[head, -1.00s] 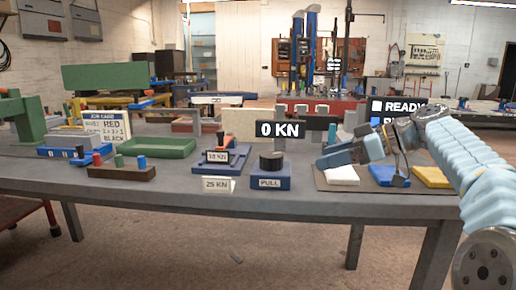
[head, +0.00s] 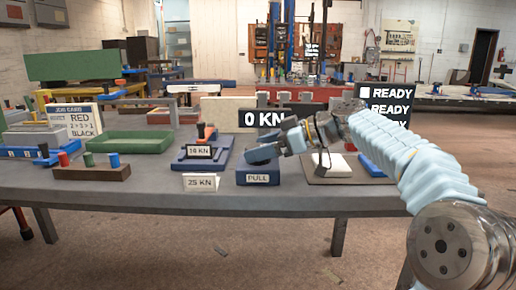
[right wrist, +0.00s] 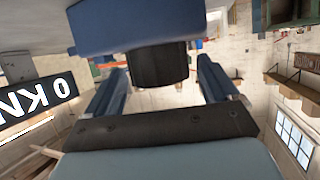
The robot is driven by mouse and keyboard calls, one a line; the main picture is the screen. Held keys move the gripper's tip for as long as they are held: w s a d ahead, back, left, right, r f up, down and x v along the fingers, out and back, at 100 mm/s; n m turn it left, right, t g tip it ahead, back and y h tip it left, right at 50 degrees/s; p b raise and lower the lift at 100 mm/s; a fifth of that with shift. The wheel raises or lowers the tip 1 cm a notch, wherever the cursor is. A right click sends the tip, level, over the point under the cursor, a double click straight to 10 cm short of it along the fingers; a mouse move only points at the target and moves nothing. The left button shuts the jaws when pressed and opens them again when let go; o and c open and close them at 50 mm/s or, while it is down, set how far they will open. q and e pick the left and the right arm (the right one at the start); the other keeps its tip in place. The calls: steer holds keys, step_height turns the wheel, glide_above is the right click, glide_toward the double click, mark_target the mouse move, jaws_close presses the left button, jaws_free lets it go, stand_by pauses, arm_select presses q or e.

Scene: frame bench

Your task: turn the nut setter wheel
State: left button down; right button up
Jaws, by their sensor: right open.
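The black wheel (right wrist: 158,66) shows in the right wrist view on a blue block (right wrist: 130,25). In the head view my gripper hides the wheel, and the block (head: 258,180) shows with its PULL label. My right gripper (head: 270,147) is open at the top of the block. In the right wrist view its two fingers (right wrist: 161,75) stand on either side of the wheel, with gaps showing; I see no contact. A display above (head: 263,118) reads 0 KN. A small card (head: 201,183) reads 25 KN. My left gripper is not in view.
A blue device (head: 188,165) with an 18 KN plate (head: 199,152) stands just left of the block. A READY display (head: 388,100) stands behind my right arm.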

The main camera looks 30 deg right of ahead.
steer(key=shift+w+a+f, duration=0.25)
steer(key=shift+w+a, duration=0.15)
